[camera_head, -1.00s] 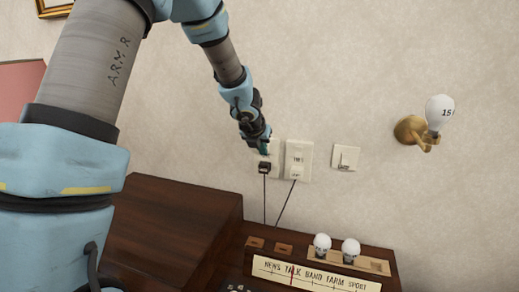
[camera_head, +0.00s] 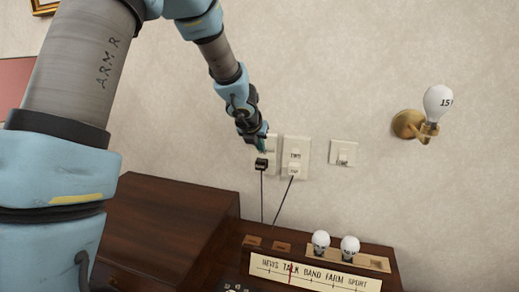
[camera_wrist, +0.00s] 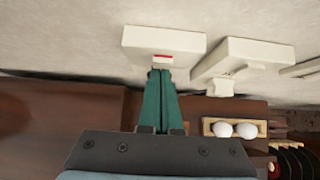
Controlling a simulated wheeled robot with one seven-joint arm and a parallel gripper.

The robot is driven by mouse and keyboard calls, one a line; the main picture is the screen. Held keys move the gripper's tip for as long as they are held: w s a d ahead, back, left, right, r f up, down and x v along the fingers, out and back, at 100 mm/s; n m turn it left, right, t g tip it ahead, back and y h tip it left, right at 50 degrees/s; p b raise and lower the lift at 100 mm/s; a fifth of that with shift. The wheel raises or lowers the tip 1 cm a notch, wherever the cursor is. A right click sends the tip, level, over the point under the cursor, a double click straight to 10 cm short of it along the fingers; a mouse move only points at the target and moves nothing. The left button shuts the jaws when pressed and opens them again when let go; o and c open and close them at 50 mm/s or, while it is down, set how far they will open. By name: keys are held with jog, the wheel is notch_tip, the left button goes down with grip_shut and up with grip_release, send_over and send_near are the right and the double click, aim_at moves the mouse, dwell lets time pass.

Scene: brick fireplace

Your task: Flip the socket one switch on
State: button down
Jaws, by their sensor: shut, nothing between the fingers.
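The socket one plate (camera_head: 272,142) is on the wall, partly hidden behind my gripper (camera_head: 261,143). A black plug (camera_head: 261,164) with a cord sits at its lower part. In the wrist view, the plate (camera_wrist: 190,42) is a white block with a red strip (camera_wrist: 163,58) on its near edge. My gripper's green fingers (camera_wrist: 161,76) are shut and empty, with their tips right at that edge below the red strip. I cannot tell whether they touch it. The switch position is not clear.
Socket two's plate (camera_head: 296,145), with a white plug (camera_head: 294,170) and cord, is close on the right. A lamp switch (camera_head: 343,153) and a bulb sconce (camera_head: 436,104) are farther right. A wooden radio (camera_head: 335,276) with two small bulbs stands below.

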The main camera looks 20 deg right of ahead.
jog(key=shift+r, duration=0.1)
jog(key=shift+r+p, duration=0.8)
jog(key=shift+s, duration=0.1)
